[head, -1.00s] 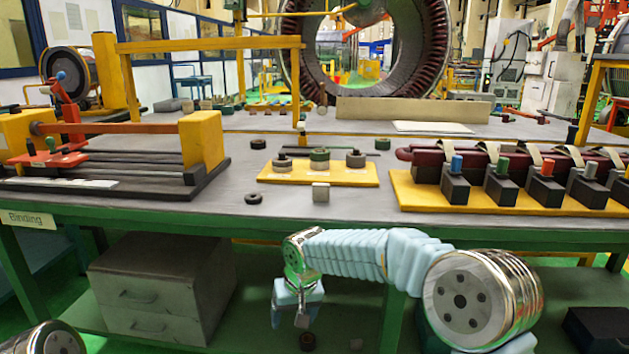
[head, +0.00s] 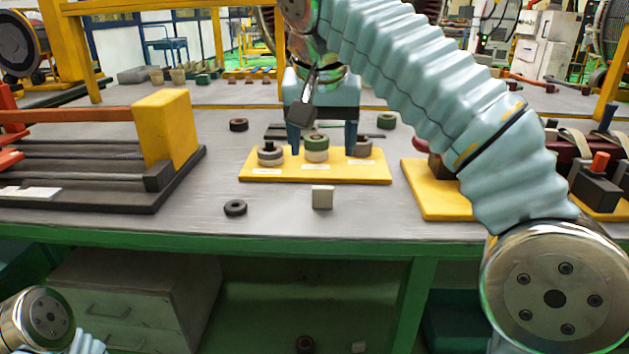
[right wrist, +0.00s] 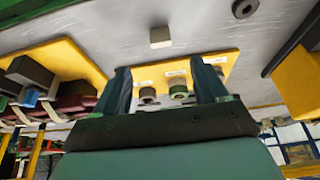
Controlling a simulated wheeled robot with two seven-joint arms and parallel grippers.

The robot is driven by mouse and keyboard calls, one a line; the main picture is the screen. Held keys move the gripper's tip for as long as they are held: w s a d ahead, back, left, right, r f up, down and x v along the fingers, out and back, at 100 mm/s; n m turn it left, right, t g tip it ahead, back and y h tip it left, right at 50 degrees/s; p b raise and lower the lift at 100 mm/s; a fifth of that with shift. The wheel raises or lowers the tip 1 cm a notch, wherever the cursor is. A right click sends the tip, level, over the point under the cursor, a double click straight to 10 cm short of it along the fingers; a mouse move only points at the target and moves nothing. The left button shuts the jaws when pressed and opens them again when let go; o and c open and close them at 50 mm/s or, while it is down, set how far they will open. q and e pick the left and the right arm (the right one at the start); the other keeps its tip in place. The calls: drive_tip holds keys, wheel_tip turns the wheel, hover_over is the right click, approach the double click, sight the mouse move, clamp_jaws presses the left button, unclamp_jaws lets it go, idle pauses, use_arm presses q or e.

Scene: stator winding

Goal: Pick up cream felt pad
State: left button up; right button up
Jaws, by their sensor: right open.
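A small cream block (head: 322,197), which looks like the felt pad, lies on the grey bench in front of the yellow board (head: 260,173). It also shows in the right wrist view (right wrist: 160,37), beyond the fingertips. My right gripper (head: 322,146) is open and points down over the yellow board, behind the cream block. Its fingers appear on either side of a green-topped stack with a pale lower part (head: 316,148); I cannot tell their height above it. Nothing is held. My left gripper is out of the head view; only part of my left arm shows.
Grey round pieces stand on the board left (head: 270,155) and right of the stack. A dark ring (head: 235,208) lies left of the cream block. A yellow and dark fixture (head: 165,130) stands left, another yellow base (head: 430,190) right. The bench front around the block is clear.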

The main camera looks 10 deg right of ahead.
sight(323, 188)
drive_tip(key=x, duration=0.2)
drive_tip(key=b+x, duration=0.1)
drive_tip(key=x, duration=0.2)
drive_tip(key=b+x, duration=0.1)
drive_tip(key=x, duration=0.2)
drive_tip(key=shift+w+d+r, duration=0.15)
drive_tip(key=shift+w+d, duration=0.05)
drive_tip(key=shift+w, duration=0.1)
drive_tip(key=b+x, duration=0.1)
drive_tip(key=x, duration=0.4)
drive_tip(key=shift+w+f, duration=0.2)
drive_tip(key=shift+f, duration=0.05)
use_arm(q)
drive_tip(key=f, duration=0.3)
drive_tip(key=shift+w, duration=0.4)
use_arm(e)
drive_tip(key=shift+c, duration=0.4)
drive_tip(key=c, duration=1)
